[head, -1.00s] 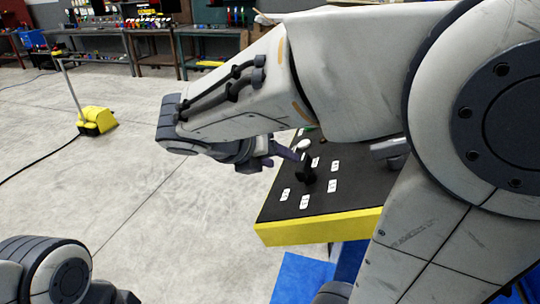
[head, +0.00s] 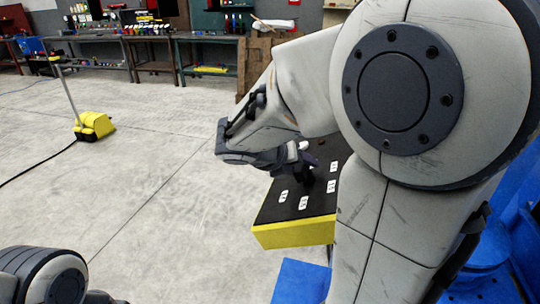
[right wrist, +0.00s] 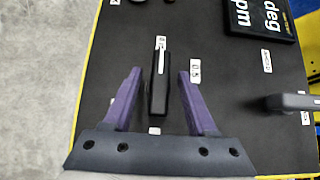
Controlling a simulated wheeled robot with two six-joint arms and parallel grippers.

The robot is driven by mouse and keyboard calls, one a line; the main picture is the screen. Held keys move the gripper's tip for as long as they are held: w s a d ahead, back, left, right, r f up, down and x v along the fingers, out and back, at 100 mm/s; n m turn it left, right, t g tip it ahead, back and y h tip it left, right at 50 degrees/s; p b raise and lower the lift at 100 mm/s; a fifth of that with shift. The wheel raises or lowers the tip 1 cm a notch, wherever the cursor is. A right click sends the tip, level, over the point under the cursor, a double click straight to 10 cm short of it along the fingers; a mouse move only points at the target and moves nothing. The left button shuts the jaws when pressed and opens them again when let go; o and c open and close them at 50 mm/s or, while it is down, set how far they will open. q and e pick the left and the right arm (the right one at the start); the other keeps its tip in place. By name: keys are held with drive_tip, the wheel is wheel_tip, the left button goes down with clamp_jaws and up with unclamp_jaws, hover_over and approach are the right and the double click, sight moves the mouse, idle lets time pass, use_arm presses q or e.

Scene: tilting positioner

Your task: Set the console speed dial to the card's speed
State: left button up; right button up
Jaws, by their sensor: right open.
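The console (head: 268,211) is a black-topped box with a yellow edge, partly hidden behind my right arm in the head view. Its black bar-shaped dial (right wrist: 159,90) has a white pointer line toward the top of the right wrist view, near a small white label (right wrist: 161,43). Another label, apparently 0.5 (right wrist: 195,70), lies right of the dial. My right gripper (right wrist: 160,74) is open, its purple fingers on either side of the dial with gaps showing. In the head view the right gripper (head: 309,163) is over the console. No readable speed card shows. My left gripper is out of view.
A second dark control (right wrist: 292,102) stands right of the gripper. A yellow floor unit (head: 94,126) stands far left on open floor.

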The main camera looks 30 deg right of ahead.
clamp_jaws()
